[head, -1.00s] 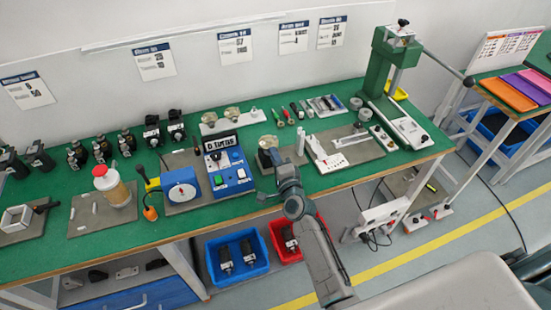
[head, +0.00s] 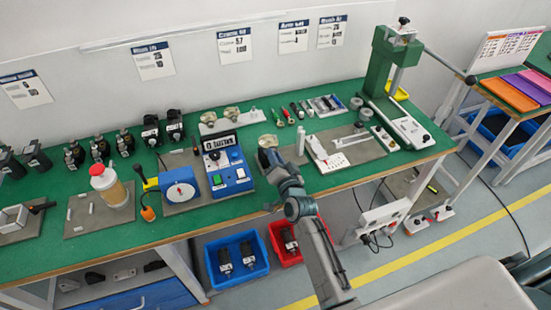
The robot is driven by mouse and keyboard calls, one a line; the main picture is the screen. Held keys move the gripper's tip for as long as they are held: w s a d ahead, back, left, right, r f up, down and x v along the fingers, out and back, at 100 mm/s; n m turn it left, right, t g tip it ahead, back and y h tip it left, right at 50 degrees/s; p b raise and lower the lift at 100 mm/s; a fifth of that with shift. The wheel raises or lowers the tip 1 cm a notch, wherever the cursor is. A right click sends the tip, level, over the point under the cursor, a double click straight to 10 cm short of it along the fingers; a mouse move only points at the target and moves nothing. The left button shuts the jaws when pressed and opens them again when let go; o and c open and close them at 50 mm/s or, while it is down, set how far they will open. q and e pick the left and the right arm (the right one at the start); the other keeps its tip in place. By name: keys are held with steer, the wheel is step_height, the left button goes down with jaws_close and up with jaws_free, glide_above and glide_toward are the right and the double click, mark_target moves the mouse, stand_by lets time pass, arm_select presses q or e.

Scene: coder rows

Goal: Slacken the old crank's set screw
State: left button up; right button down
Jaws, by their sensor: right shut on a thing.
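My right arm comes in from the lower right. Its gripper (head: 269,159) is low at the front of the green bench, just right of the blue control box. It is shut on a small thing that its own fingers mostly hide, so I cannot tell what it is. A pale, round metal part (head: 268,141) shows just beyond the fingertips. I cannot tell whether they touch. I cannot make out the old crank or its set screw. My left gripper is not in view.
Hand tools (head: 288,116) lie behind. A green lever press (head: 379,62) stands at the back right.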

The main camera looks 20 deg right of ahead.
steer(key=shift+r, duration=0.15)
stand_by(0.4)
steer(key=c, duration=1.5)
jaws_free()
steer(key=shift+o, duration=1)
steer(key=shift+w, duration=0.15)
steer(key=shift+f, duration=0.2)
steer(key=s+b, duration=0.3)
steer(key=s, duration=0.6)
steer(key=shift+s+d+f, duration=0.1)
steer(key=shift+s, duration=0.8)
steer(key=shift+n, duration=0.3)
